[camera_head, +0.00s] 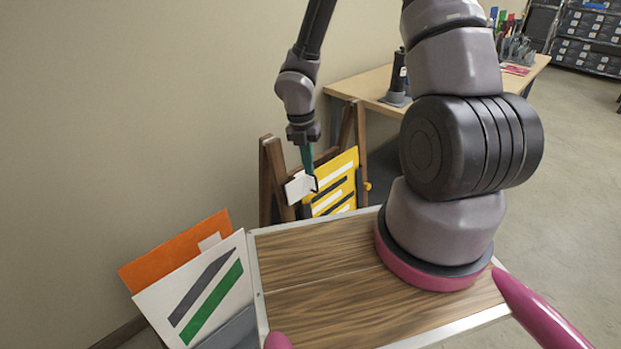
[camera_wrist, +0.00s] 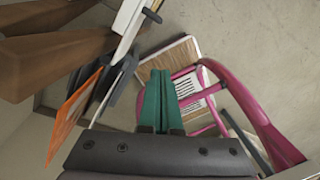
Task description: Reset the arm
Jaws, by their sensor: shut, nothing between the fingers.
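My arm rises from the wood-topped platform and reaches over toward the wall, with its end hanging down. My gripper (camera_head: 312,178) points down in front of a wooden easel (camera_head: 273,180), by a yellow board (camera_head: 336,187) with white and dark stripes and a small white piece (camera_head: 298,187). I cannot tell from the head view whether it touches them. In the wrist view my gripper's green fingers (camera_wrist: 161,74) lie together, shut, with nothing between them.
An orange panel (camera_head: 178,250) and a white panel with grey and green stripes (camera_head: 197,295) lean at the lower left. The orange panel also shows in the wrist view (camera_wrist: 72,120). A workbench (camera_head: 372,83) with tools stands behind the arm. Open floor (camera_head: 575,190) lies to the right.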

